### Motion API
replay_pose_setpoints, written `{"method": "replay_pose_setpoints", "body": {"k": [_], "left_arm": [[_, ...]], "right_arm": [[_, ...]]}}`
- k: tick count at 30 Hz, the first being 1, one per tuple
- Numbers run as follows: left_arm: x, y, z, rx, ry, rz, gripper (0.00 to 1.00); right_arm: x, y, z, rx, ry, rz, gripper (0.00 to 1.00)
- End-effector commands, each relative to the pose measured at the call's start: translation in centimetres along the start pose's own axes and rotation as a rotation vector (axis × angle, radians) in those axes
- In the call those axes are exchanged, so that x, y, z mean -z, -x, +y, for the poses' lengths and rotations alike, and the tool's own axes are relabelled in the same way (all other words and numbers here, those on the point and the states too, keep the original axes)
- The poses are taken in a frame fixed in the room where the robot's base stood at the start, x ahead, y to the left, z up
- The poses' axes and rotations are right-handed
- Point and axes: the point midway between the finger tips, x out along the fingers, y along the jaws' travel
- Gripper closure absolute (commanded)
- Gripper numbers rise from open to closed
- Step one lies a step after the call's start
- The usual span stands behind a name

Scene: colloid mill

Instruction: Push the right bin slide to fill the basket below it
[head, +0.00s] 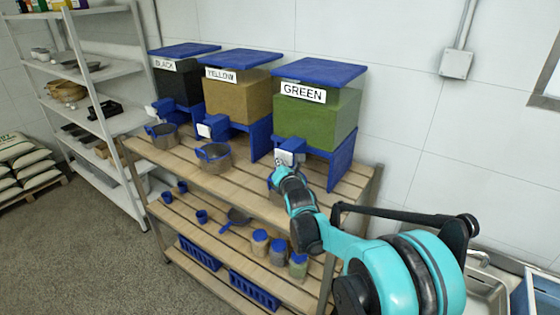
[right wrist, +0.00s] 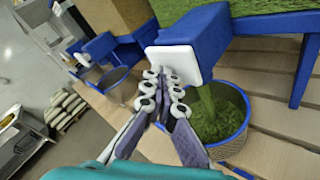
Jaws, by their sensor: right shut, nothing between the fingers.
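The right bin (head: 318,120), labelled GREEN, holds green material and stands on a blue stand at the right end of the shelf. Its slide has a white front plate (right wrist: 176,62), which also shows in the head view (head: 288,157). My right gripper (right wrist: 162,78) is shut and empty, with its fingertips at the white plate, seemingly touching it. Green material streams down from under the blue spout into the basket (right wrist: 232,146), which holds a green heap. In the head view my right gripper (head: 279,172) and arm hide most of that basket. My left gripper is not in view.
YELLOW (head: 238,100) and BLACK (head: 178,85) bins stand to the left, with baskets (head: 213,160) below. The lower shelf holds jars (head: 279,250), a scoop (head: 236,216) and blue cups. A sink (head: 488,290) is at the right.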

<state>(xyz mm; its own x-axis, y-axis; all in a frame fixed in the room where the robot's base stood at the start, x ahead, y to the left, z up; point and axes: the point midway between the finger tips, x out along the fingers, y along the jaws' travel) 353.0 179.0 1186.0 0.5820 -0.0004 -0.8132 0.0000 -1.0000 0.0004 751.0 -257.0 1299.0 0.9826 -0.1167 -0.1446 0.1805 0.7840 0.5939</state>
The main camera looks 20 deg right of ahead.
Motion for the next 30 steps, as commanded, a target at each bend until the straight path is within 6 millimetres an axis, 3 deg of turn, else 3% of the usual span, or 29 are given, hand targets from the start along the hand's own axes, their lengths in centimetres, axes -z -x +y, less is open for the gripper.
{"method": "replay_pose_setpoints", "body": {"k": [30], "left_arm": [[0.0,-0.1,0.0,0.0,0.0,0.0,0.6]], "right_arm": [[1.4,2.0,1.4,0.0,0.0,-0.001,1.0]]}}
